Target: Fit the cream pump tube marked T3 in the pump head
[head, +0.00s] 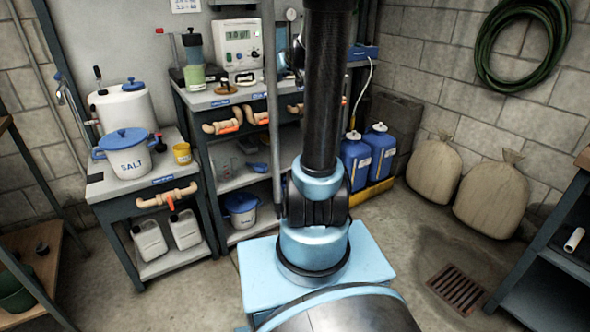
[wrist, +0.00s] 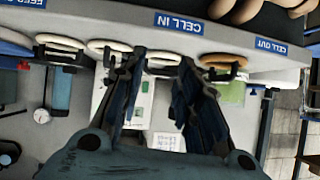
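My gripper (wrist: 160,62) is open in the wrist view, its two dark fingers apart with nothing gripped. A cream looped piece (wrist: 162,60) shows between the fingertips, on a dark holder near the bench edge; I cannot tell whether a finger touches it. More cream loops (wrist: 60,42) (wrist: 110,46) are to the left and a tan one (wrist: 222,60) to the right. No T3 mark is readable, so I cannot tell which is the named tube. A white unit with a display (head: 238,44) stands on the back bench. My arm hides the gripper in the head view.
The bench edge has a CELL IN label (wrist: 181,23) and a CELL OUT label (wrist: 271,46). Tan pipes with orange handles (head: 222,127) are on the bench front. A SALT tub (head: 128,155) stands at left. Blue canisters (head: 380,150) stand beside the bench; floor at right is partly clear.

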